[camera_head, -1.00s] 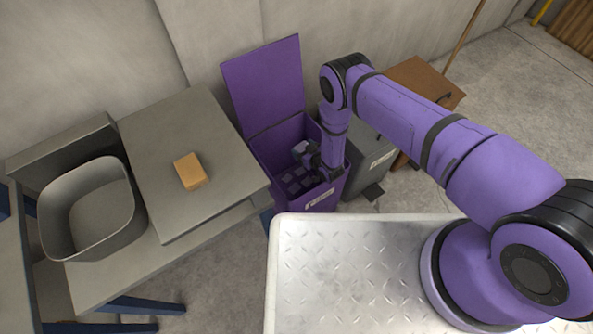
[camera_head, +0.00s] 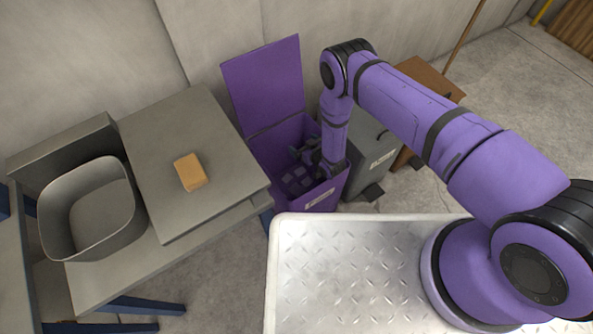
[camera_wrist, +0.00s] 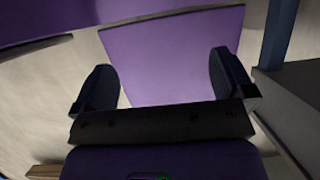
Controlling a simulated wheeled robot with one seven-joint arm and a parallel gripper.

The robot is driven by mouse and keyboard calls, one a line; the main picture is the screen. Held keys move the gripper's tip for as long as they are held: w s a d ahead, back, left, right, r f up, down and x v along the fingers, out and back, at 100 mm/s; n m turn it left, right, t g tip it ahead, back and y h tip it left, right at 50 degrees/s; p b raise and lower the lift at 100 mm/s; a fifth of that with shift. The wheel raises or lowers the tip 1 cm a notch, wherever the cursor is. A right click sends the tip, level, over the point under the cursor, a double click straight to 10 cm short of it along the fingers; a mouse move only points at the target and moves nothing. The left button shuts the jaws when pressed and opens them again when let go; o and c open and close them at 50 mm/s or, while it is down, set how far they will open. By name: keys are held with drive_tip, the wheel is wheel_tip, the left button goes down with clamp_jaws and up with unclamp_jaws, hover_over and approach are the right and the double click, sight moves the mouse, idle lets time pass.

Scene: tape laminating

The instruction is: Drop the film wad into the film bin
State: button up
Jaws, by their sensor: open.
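The purple film bin (camera_head: 325,198) stands on the floor with its lid (camera_head: 263,82) raised against the wall. Its front carries a white label whose text is too small to read. My gripper (camera_head: 306,150) is at the mouth of the bin, partly hidden by my arm. In the wrist view, my gripper (camera_wrist: 161,62) is open, with its two dark fingers wide apart and nothing between them. The bin's raised lid (camera_wrist: 170,60) shows beyond the fingers. Several greyish-purple lumps (camera_head: 296,182) lie inside the bin; I cannot tell whether the film wad is among them.
A grey bench (camera_head: 150,262) at left bears an open grey tub (camera_head: 62,222) and a raised slab with an orange-yellow block (camera_head: 190,172). A grey bin (camera_head: 372,160) and a brown box (camera_head: 418,72) stand right of the film bin. The wall is close behind.

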drive_tip(key=w+d+r+m+h, duration=0.1)
drive_tip(key=d+r, duration=0.3)
drive_tip(key=r, duration=0.4)
drive_tip(key=w+d+r+m+t+h, duration=0.1)
drive_tip(key=w+d+r, duration=0.3)
drive_tip(key=r, duration=0.4)
drive_tip(key=w+d+r+h, duration=0.1)
drive_tip(key=w+d+r, duration=0.2)
drive_tip(key=d+r, duration=0.3)
wheel_tip(320, 180, up, 3)
drive_tip(key=shift+d+f+m+t, duration=0.1)
drive_tip(key=shift+d+m+t, duration=0.05)
drive_tip(key=shift+m+t, duration=0.2)
